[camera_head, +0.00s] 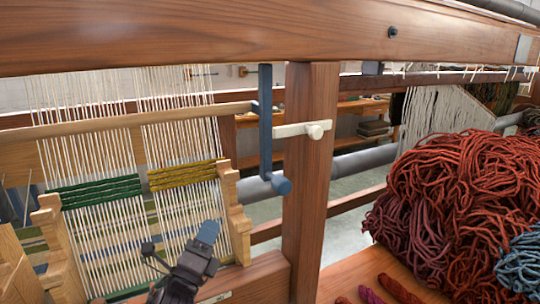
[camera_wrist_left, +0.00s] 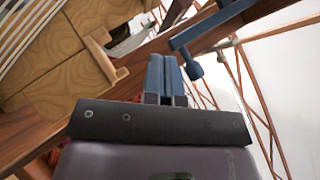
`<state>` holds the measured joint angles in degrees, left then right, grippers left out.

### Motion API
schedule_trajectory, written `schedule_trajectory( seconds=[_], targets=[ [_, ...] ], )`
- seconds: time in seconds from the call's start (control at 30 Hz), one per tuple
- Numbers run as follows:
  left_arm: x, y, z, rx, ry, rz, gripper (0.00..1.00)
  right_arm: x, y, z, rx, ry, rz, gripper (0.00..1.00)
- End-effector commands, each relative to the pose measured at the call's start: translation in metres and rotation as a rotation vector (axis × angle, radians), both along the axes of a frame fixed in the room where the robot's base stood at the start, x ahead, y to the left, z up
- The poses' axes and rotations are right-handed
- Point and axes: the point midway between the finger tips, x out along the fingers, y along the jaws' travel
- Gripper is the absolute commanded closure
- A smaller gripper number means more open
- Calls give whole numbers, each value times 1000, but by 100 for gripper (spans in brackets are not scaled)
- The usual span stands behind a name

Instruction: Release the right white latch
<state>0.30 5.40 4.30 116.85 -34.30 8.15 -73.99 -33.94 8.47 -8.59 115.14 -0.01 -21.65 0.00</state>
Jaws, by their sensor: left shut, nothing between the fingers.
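A white latch (camera_head: 303,130) is mounted on the front of the upright wooden post, with a round knob near its right end. It lies nearly level, and its left end meets the edge of the blue crank (camera_head: 266,130) in this view. The crank hangs down, with its blue knob at the bottom. My left gripper (camera_head: 207,234) is below and left of the latch and crank, apart from both. Its blue fingers are closed together and empty, also in the left wrist view (camera_wrist_left: 165,78). My right gripper is not in view.
The wooden post (camera_head: 311,180) and top beam (camera_head: 200,35) frame the space. Warp threads with green and yellow bands (camera_head: 185,175) hang at left beside notched wooden brackets (camera_head: 235,210). A large pile of red wool (camera_head: 470,190) fills the right.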

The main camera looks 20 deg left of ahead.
Motion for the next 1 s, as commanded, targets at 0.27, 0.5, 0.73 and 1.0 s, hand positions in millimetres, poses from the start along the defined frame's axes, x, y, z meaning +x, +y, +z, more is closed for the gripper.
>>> schedule_trajectory(
  seconds=[0.27,0.5,0.73,1.0],
  targets=[
    [14,-42,47,466,-379,-1,100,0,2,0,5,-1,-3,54],
    [14,-63,58,656,-559,9,100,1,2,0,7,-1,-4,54],
    [13,-65,59,684,-584,11,100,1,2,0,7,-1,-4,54],
    [14,-67,62,680,-584,11,100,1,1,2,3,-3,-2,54]
  ],
)
